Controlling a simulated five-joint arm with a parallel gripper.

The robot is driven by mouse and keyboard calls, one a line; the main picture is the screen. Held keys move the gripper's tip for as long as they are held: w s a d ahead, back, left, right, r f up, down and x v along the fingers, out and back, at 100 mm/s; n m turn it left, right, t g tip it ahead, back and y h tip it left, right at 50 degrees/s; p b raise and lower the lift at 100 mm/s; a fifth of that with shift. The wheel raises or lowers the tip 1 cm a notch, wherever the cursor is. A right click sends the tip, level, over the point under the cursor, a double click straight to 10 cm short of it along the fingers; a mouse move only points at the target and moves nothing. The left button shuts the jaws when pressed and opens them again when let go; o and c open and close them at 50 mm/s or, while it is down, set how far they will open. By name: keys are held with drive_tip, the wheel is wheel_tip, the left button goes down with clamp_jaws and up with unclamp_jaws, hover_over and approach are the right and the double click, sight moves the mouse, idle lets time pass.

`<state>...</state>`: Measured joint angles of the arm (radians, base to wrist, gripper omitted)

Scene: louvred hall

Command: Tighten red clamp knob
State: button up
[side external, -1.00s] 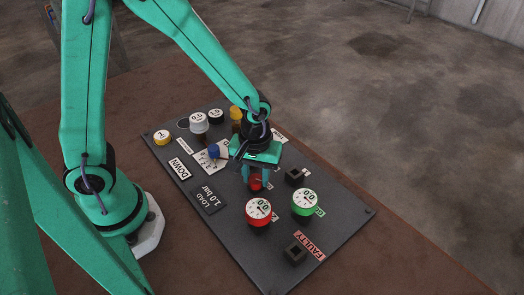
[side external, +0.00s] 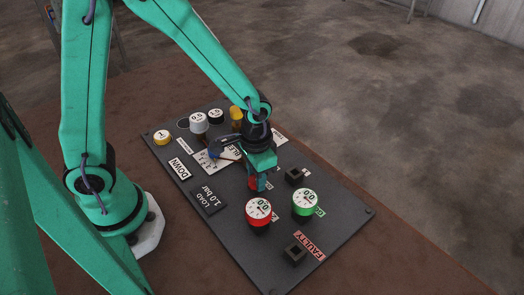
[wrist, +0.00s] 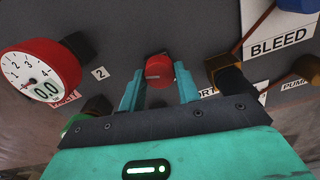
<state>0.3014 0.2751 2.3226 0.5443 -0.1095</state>
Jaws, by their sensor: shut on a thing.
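The red clamp knob (wrist: 158,71) is round, with a dark mark across its face. It sits between the two green fingers of my gripper (wrist: 159,76) in the wrist view, and the gripper is shut on it. In the side external view my gripper (side external: 258,182) reaches down to the dark panel (side external: 220,228), and its fingers mostly hide the red knob (side external: 252,184). The knob's seat and thread cannot be seen.
A red-rimmed gauge (side external: 258,211) and a green-rimmed gauge (side external: 304,202) stand close in front of my gripper. A blue-topped lever (side external: 213,153) and several capped posts stand behind left.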

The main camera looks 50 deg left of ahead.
drive_tip(key=m, duration=1.4)
drive_tip(key=shift+d+r, duration=0.1)
idle(0.4)
drive_tip(key=o, duration=1)
drive_tip(key=shift+s, duration=0.1)
drive_tip(key=shift+c, duration=0.2)
drive_tip(key=shift+r, duration=3.9)
